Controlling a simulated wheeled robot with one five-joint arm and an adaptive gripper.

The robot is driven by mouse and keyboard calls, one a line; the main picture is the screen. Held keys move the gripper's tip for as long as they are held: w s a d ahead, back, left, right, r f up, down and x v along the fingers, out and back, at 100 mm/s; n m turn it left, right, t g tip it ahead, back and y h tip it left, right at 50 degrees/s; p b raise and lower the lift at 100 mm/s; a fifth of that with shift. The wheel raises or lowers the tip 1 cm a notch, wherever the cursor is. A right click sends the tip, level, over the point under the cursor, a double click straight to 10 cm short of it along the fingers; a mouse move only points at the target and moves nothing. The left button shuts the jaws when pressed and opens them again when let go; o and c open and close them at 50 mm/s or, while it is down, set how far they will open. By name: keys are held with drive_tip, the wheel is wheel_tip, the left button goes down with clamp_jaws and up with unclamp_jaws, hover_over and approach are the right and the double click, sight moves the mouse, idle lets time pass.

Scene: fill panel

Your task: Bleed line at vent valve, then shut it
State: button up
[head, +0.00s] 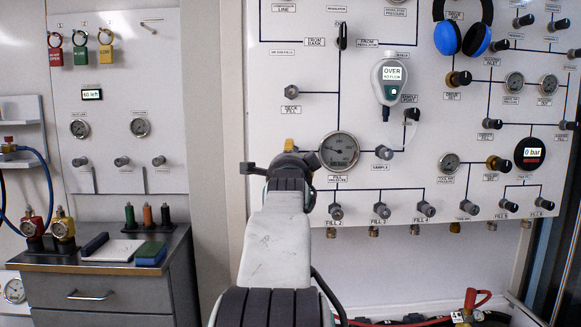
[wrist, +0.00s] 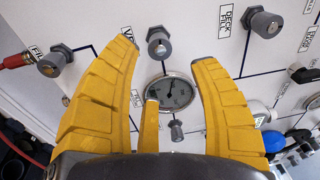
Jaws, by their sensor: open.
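A grey knob (wrist: 159,44) on the white panel has a label beside it starting "VE", partly covered by my left finger; I take it as the vent valve. My gripper (wrist: 168,52) is open, its yellow fingers pointing at the panel on either side of this knob. Nothing shows held between them; whether they touch the knob I cannot tell. In the head view my arm covers this part of the panel, and only a bit of yellow gripper (head: 289,145) shows. A round fill pressure gauge (head: 338,150) is just right of it; a gauge also shows in the wrist view (wrist: 176,92).
A deck fill knob (wrist: 265,23) and a knob with a red hose (wrist: 52,62) are nearby. A handheld meter (head: 391,82) reading "OVER NO FLOW" and blue headphones (head: 462,30) are on the panel. A round display (head: 529,153) reads 0 bar. A drawer bench (head: 95,268) stands left.

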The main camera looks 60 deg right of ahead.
drive_tip(key=shift+v, duration=1.9)
